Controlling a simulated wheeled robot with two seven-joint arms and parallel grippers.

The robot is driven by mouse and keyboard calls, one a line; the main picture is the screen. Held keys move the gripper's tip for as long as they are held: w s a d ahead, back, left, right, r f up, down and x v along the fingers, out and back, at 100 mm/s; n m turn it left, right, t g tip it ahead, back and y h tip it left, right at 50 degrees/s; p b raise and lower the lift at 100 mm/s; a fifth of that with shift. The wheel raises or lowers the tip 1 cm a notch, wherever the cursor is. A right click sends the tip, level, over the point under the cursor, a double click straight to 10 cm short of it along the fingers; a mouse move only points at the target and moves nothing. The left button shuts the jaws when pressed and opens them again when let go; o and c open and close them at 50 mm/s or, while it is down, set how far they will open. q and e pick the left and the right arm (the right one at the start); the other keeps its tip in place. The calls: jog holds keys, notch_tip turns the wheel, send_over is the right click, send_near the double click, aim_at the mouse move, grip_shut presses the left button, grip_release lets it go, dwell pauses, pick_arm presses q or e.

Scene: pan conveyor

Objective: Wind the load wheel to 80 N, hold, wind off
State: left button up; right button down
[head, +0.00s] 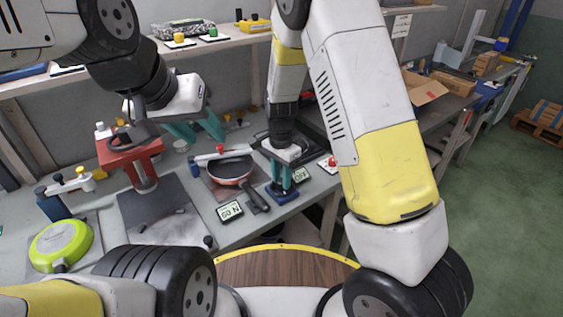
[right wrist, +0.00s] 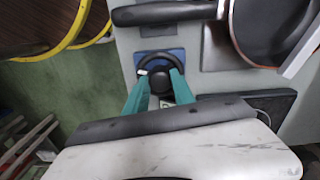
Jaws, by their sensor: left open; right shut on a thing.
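The load wheel (right wrist: 142,60) is a dark ring with a central hub on a blue base, seen in the right wrist view. In the head view its blue base (head: 283,193) shows below my right gripper (head: 282,178), and the wheel is mostly hidden. The teal fingers of my right gripper (right wrist: 158,80) are shut on the wheel's hub. A small display (head: 230,211) seems to read 50 N, but the digits are small. Another display (head: 300,175) seems to read OFF. My left gripper (head: 195,130) is open and empty above the bench, right of a red press-like stand (head: 130,155).
A red pan (head: 231,168) with a black handle (head: 257,197) lies left of the wheel, close to my right gripper. A green pan (head: 62,242) sits at the left. A red button (head: 332,162) is to the right. A cardboard box (head: 425,88) stands further right.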

aim_at(281, 180)
jog(key=shift+w+m, duration=0.1)
jog(key=shift+m, duration=1.8)
jog(key=c, duration=1.1)
grip_release()
jog(key=shift+o, duration=0.2)
notch_tip(281, 180, up, 8)
jog(key=shift+f, duration=0.25)
jog(key=shift+r, duration=0.2)
